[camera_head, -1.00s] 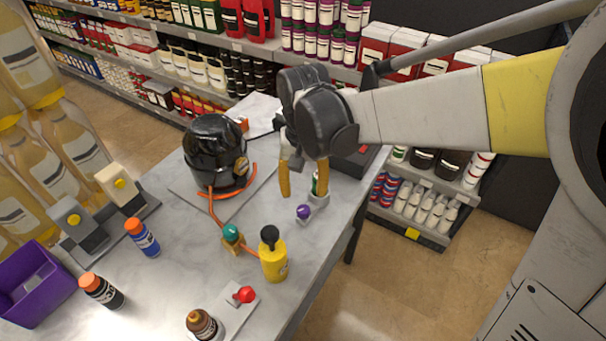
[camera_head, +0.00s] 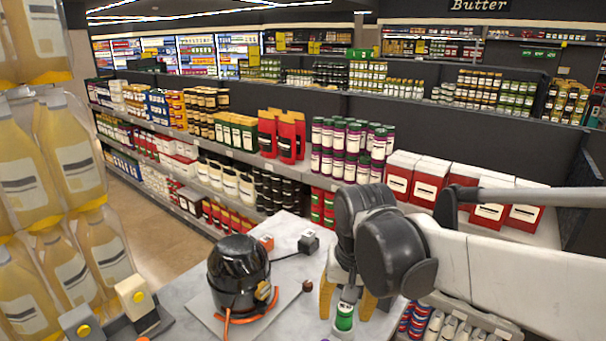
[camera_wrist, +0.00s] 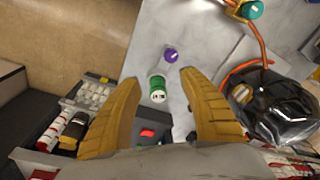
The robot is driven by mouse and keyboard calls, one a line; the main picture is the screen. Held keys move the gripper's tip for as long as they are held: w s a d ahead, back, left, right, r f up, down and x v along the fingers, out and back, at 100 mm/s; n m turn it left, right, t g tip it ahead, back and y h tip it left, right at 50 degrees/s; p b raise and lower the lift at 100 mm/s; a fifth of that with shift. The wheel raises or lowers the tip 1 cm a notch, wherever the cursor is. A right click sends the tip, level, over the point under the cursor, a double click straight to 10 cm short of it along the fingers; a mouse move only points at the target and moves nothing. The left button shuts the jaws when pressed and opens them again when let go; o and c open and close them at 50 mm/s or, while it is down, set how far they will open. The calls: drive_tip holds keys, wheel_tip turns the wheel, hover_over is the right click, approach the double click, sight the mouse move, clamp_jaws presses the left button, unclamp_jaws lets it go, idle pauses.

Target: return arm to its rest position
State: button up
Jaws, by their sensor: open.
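My gripper (camera_head: 347,301) has dark grey housings and yellow fingers and hangs over the far right part of the table. Its fingers are spread apart in the wrist view (camera_wrist: 162,100), with nothing held between them. A green-capped bottle (camera_head: 344,316) stands on the table below the fingers. It also shows between the fingertips in the wrist view (camera_wrist: 158,90). My arm reaches in from the right in the head view. The black vacuum pump (camera_head: 238,272) stands on the table left of my gripper, clear of it, with an orange hose. It also shows in the wrist view (camera_wrist: 275,105).
Shelves of packed goods (camera_head: 350,140) run behind the table (camera_head: 180,292). Large yellowish bottles (camera_head: 60,190) are stacked at the left. A purple-capped item (camera_wrist: 171,55) lies near the green-capped bottle. A low shelf (camera_wrist: 88,92) and floor (camera_wrist: 60,40) lie beyond the table edge.

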drive_tip(key=s+d+r+t, duration=0.1)
drive_tip(key=s+d+t, duration=0.4)
drive_tip(key=s+d, duration=0.4)
drive_tip(key=shift+d+r+n+t, duration=0.4)
drive_tip(key=shift+d, duration=0.3)
drive_tip(key=shift+s, duration=0.1)
